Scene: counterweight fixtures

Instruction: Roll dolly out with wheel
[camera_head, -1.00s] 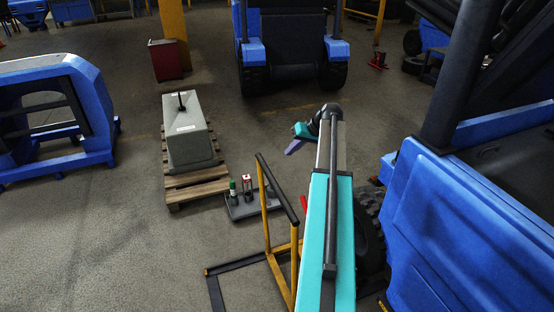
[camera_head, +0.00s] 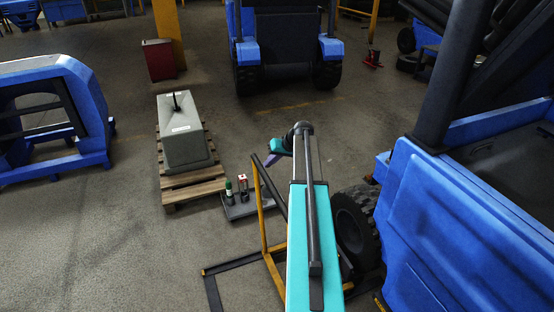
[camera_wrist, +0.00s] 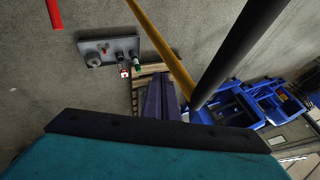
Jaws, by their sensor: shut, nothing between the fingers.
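The dolly (camera_head: 263,212) is a yellow upright frame with a black top bar and dark legs on the floor. My arm hides its right side. The wheel (camera_head: 352,226), a dark tyre with a dark hub, stands upright beside the blue vehicle. I cannot tell whether it rests on the dolly. My gripper (camera_head: 270,160), with purple fingers, is shut and empty near the upper left end of the bar. In the wrist view the shut fingers (camera_wrist: 161,98) lie left of the dolly's black bar (camera_wrist: 238,58) and yellow post (camera_wrist: 163,42); contact is not clear.
A grey tray (camera_head: 238,211) with small bottles and cans lies left of the dolly. A grey counterweight (camera_head: 186,140) sits on a wooden pallet (camera_head: 191,190). The blue vehicle (camera_head: 465,220) closes off the right. The floor at the front left is clear.

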